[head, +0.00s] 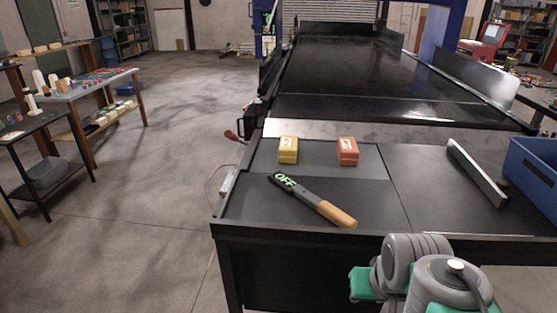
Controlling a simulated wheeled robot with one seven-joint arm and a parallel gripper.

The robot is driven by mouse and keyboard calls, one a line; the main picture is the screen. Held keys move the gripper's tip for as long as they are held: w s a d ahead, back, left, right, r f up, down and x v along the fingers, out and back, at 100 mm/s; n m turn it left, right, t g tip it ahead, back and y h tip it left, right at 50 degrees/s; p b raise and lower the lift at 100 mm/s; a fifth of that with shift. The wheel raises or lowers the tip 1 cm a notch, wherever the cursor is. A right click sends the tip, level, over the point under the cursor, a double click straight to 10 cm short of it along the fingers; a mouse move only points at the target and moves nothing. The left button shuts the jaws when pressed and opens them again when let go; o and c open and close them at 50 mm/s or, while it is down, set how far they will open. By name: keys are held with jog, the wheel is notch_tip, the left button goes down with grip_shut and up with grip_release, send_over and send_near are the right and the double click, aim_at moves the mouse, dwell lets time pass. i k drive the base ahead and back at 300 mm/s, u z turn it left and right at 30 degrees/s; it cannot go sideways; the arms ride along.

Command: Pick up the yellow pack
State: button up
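The yellow pack (288,150) stands on the dark table top (370,205) at the near end of the conveyor, left of the middle. An orange-red pack (347,152) stands to its right, apart from it. My grey and green arm shows at the bottom right of the head view, in front of the table edge. My gripper itself is not in view, so I cannot see its fingers or anything in them.
A detector wand (315,201) with a wooden handle and a green "OFF" display lies in front of the packs. A grey bar (477,172) and a blue bin (531,176) are at the right. The black conveyor (370,75) runs behind. Open floor lies left.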

aim_at(288, 148)
jog(key=u, duration=0.9)
jog(key=k, duration=0.3)
jog(key=u, duration=0.4)
jog(key=i, duration=1.35)
jog(key=z, duration=0.05)
